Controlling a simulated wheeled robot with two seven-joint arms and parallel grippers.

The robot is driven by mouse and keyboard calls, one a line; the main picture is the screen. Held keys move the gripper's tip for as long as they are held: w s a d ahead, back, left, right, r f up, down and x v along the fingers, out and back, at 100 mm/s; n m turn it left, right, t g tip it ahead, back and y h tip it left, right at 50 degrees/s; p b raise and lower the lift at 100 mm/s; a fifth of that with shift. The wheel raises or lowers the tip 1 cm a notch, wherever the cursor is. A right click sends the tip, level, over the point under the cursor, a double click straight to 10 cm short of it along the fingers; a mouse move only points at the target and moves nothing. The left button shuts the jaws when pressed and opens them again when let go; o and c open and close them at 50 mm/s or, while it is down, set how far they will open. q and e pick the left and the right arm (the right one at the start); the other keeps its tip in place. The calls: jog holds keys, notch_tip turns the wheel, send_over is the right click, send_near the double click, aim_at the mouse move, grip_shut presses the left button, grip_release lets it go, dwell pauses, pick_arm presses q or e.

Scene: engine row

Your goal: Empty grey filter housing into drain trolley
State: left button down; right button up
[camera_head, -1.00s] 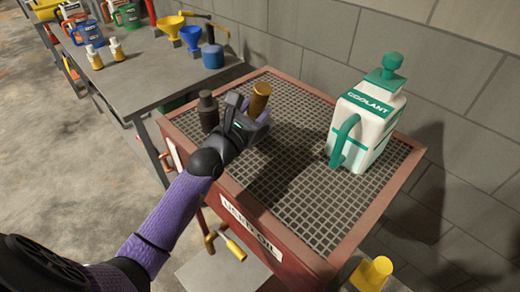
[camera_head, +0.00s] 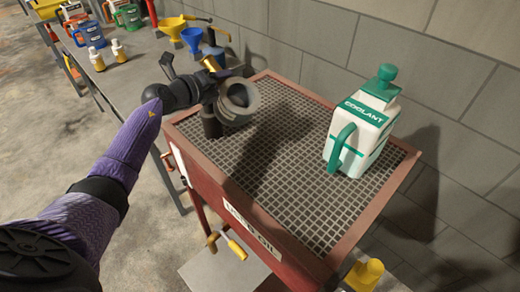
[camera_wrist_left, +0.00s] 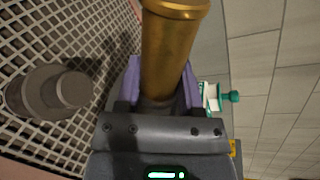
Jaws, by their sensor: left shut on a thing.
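My left gripper (camera_head: 212,88) is shut on the grey filter housing (camera_head: 240,103), holding it tilted above the drain trolley's grate at its left end. The housing's round grey mouth faces down to the right, with a dark inside. Its brass end (camera_head: 209,64) sticks up on the other side. In the left wrist view the brass part (camera_wrist_left: 170,40) rises between the purple fingers (camera_wrist_left: 162,88). The red drain trolley (camera_head: 310,240) has a mesh top and a used-oil label. I cannot make out any liquid falling. My right gripper is not in view.
A dark stepped cylinder (camera_head: 211,127) stands on the grate below the gripper; it also shows in the wrist view (camera_wrist_left: 50,92). A white coolant jug (camera_head: 358,130) stands on the right of the grate. A bench (camera_head: 130,78) with funnels and bottles lies behind left.

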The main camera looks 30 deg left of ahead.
pick_arm(q)
jog(key=shift+w+a+r+n, duration=0.15)
jog(key=shift+a+r, duration=0.15)
jog(key=shift+r, duration=0.2)
jog(key=shift+w+a+r+n, duration=0.15)
jog(key=shift+a+r, duration=0.1)
jog(key=shift+r, duration=0.25)
jog(key=a+n+b, duration=0.1)
jog(key=a+f+n+h+b, duration=0.1)
jog(key=b, duration=0.1)
jog(key=w+a+n+g+b, duration=0.1)
jog(key=b, duration=0.1)
jog(key=shift+w+a+f+n+h, duration=0.1)
jog(key=shift+a+f+n+h, duration=0.2)
jog(key=shift+a+f, duration=0.05)
jog(key=shift+a+b, duration=0.1)
jog(key=shift+b, duration=0.3)
jog(key=shift+a+r+n+h, duration=0.15)
jog(key=shift+r+n+h, duration=0.05)
jog(key=shift+n+h, duration=0.1)
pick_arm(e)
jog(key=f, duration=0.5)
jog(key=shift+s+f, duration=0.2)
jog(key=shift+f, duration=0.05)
